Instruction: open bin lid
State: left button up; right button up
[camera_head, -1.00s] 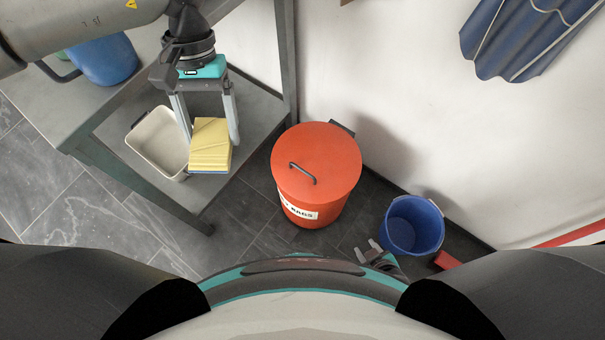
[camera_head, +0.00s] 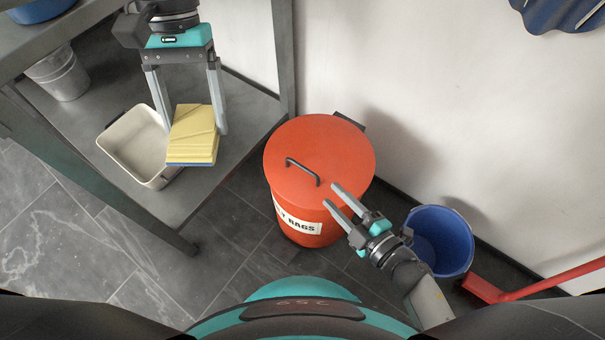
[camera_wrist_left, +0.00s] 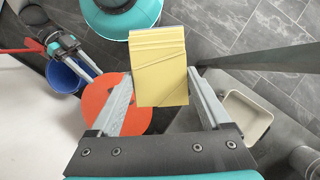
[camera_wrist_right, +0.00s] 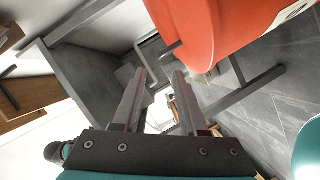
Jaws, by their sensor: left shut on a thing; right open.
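The round orange bin (camera_head: 290,232) stands on the floor by the wall, with a label on its front. Its orange lid (camera_head: 335,150) is on, with a dark bar handle (camera_head: 303,171) on top. My right gripper (camera_head: 331,194) is open and empty, near the lid's front right edge and a little to the right of the handle. In the right wrist view the orange bin (camera_wrist_right: 235,30) fills the top right. My left gripper (camera_head: 193,130) is shut on a stack of yellow cloths (camera_head: 193,132), held above the shelf; the stack also shows in the left wrist view (camera_wrist_left: 160,65).
A pale tray (camera_head: 125,124) sits on the lower shelf of the grey table (camera_head: 205,196) at left, near a grey bucket (camera_head: 64,76). A blue bucket (camera_head: 455,228) and a red-handled tool (camera_head: 540,285) stand right of the bin, close to my right arm.

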aim_at(307, 172)
pick_arm(q)
jog(key=shift+f, duration=0.25)
notch_tip(307, 172, down, 4)
jog(key=b, duration=0.4)
jog(key=shift+r, duration=0.25)
pick_arm(e)
jog(key=shift+n, duration=0.3)
jog(key=x, duration=1.2)
jog(key=shift+a+r, duration=0.15)
jog(key=shift+a, duration=0.2)
jog(key=shift+s, duration=0.1)
grip_shut()
